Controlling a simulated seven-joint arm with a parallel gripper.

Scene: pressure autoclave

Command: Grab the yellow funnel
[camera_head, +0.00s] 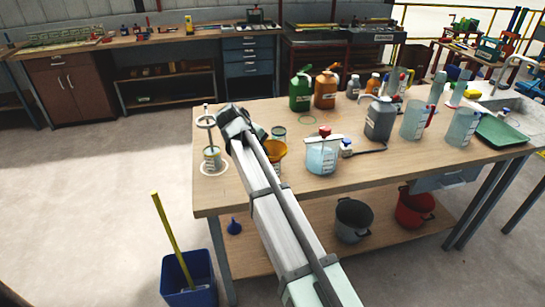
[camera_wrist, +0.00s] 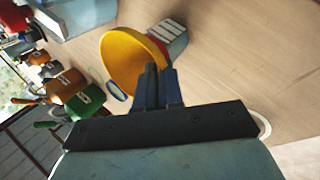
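The yellow funnel (camera_head: 275,149) is near the front left of the workbench, beside my arm, which hides part of it. In the wrist view the funnel (camera_wrist: 128,62) shows its wide mouth, just past my fingertips. My gripper's dark fingers (camera_wrist: 158,85) are close together and overlap the funnel's near rim in the picture. I cannot tell whether they pinch the rim or only stand in front of it. In the head view the fingers are hidden behind my arm.
A labelled container (camera_wrist: 172,38) is right by the funnel. A beaker with a red-topped item (camera_head: 321,155) stands to its right. Green (camera_head: 300,92) and orange (camera_head: 326,90) cans stand behind. A small blue funnel (camera_head: 233,227) is on the lower shelf (camera_head: 300,220).

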